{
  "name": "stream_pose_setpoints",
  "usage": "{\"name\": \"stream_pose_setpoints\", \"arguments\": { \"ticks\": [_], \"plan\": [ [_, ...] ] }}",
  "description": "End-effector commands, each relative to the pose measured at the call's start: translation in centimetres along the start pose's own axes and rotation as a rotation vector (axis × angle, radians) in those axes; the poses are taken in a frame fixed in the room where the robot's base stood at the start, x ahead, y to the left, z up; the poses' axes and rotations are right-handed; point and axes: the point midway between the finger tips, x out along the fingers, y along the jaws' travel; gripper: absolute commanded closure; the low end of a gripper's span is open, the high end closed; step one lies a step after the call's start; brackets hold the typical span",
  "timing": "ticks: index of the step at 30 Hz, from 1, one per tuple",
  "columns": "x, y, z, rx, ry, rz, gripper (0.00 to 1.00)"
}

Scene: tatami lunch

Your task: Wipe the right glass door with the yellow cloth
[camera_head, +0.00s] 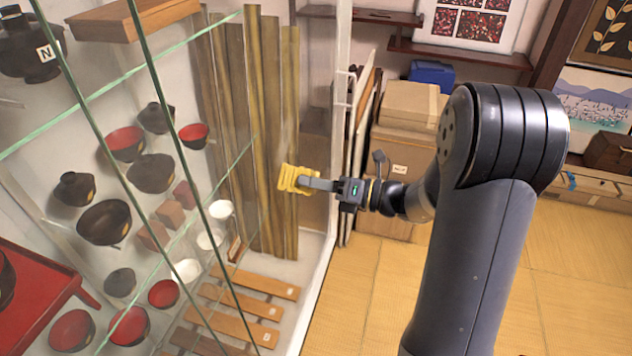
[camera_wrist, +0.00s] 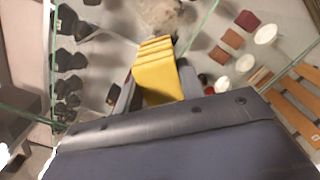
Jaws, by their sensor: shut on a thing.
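The yellow cloth (camera_head: 294,179) is a small folded pad held in my gripper (camera_head: 312,184). My gripper is shut on it. In the wrist view the cloth (camera_wrist: 157,70) shows as a ridged yellow block between the fingers. In the head view the cloth appears in front of the right glass door (camera_head: 270,110) of the display cabinet. The glass is clear, so I cannot tell whether the cloth touches it. Bowls and wooden boards show through the glass beyond the cloth in the wrist view.
Behind the glass, shelves hold black and red bowls (camera_head: 152,173), white cups and wooden planks (camera_head: 243,318). Cardboard boxes (camera_head: 405,110) and a blue box (camera_head: 432,73) stand against the back wall. Tatami floor (camera_head: 570,270) is open at the right.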

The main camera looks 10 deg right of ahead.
Motion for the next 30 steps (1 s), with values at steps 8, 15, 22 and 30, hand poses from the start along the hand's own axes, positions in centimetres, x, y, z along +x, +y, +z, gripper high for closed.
{"name": "stream_pose_setpoints", "arguments": {
  "ticks": [8, 15, 22, 30],
  "plan": [
    [0.6, 0.0, 0.0, -0.001, 0.000, 0.000, 0.80],
    [1.1, 0.0, 0.0, -0.001, -0.001, 0.001, 0.80],
    [1.5, 0.0, 0.0, -0.001, 0.000, 0.001, 0.80],
    [1.8, -0.1, 0.2, -0.001, -0.001, 0.000, 0.80]
  ]
}}
